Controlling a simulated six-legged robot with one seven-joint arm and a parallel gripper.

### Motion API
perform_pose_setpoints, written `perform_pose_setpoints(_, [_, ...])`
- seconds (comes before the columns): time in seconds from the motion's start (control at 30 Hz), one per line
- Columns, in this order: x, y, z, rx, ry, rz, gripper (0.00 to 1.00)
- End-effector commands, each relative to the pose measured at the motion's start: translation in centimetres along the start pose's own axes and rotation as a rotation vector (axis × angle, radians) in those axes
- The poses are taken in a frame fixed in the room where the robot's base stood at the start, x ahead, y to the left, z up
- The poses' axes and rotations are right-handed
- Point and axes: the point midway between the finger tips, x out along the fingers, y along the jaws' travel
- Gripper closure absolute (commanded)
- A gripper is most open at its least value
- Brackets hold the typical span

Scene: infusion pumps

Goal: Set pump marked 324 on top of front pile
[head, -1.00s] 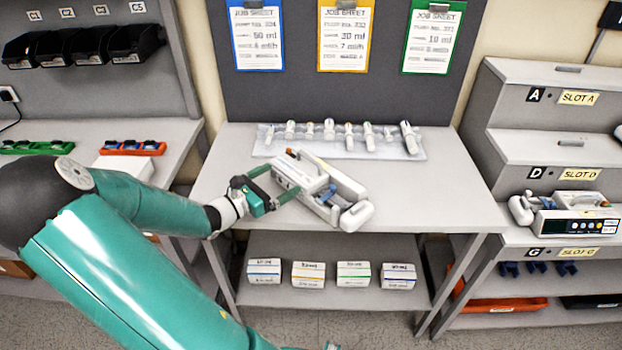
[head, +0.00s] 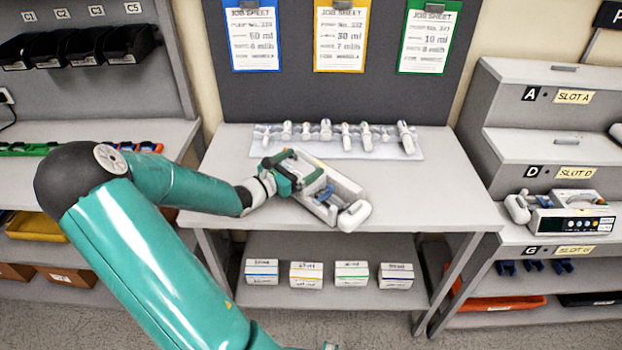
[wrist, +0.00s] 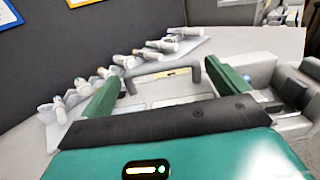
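A white pump (head: 345,189) with a blue part in its open channel lies at an angle on the middle table. No number can be read on it. My gripper (head: 287,172) is at its back left end and hides part of it. In the wrist view the two green fingers of my gripper (wrist: 168,76) stand wide apart, with a pale body and a dark handle between them. I cannot tell whether they touch it. Another pump (head: 570,221), with a dark button panel, rests on the right shelf unit. No pile of pumps is clear to see.
A clear tray of several syringes (head: 405,150) lies along the table's back. Job sheets hang on the dark panel behind. Small boxes (head: 351,273) stand on the lower shelf. The table's right side (head: 440,195) is free. A stepped shelf unit (head: 545,143) stands at right.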

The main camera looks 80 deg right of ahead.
Motion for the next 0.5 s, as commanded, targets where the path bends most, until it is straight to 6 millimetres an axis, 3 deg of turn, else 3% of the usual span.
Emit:
perform_pose_setpoints(0.03, [0.00, -0.02, 0.00, 0.000, 0.000, 0.000, 0.10])
perform_pose_setpoints(0.4, [-0.03, -0.03, 0.00, 0.000, 0.000, -0.001, 0.81])
perform_pose_setpoints(0.5, [0.03, -0.02, 0.16, 0.001, -0.004, -0.001, 0.81])
